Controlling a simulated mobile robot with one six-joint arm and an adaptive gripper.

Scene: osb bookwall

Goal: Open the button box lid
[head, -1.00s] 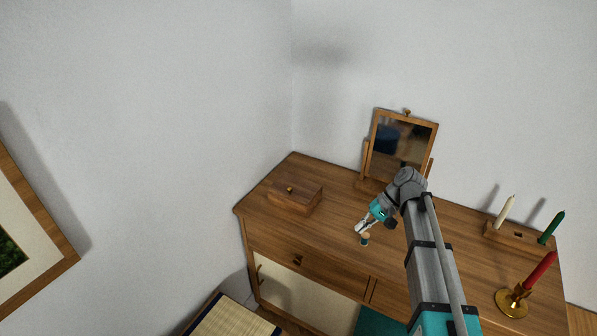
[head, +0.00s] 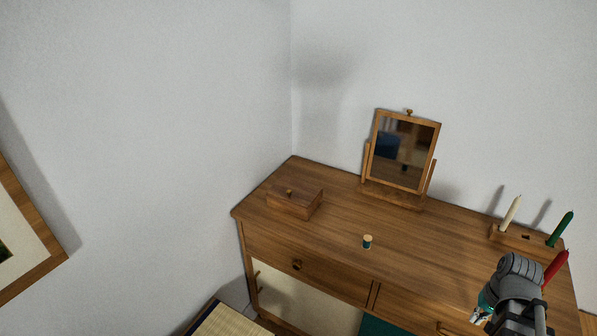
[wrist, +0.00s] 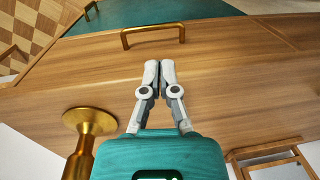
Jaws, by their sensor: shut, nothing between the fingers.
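The button box (head: 293,202) is a small wooden box near the left end of the dresser top, with its lid down and a small brass knob (head: 289,192) on it. My gripper (head: 480,317) is at the lower right of the head view, far to the right of the box. In the wrist view my gripper (wrist: 160,68) is shut and empty, its fingertips together over the wood near the dresser's front. The box does not show in the wrist view.
A small teal and cream object (head: 367,241) stands mid-dresser. A tilting mirror (head: 403,152) stands behind it. At the right are a candle holder (head: 511,238) with white and green candles and a red candle (head: 557,265). A brass candlestick (wrist: 88,130) is close beside my gripper.

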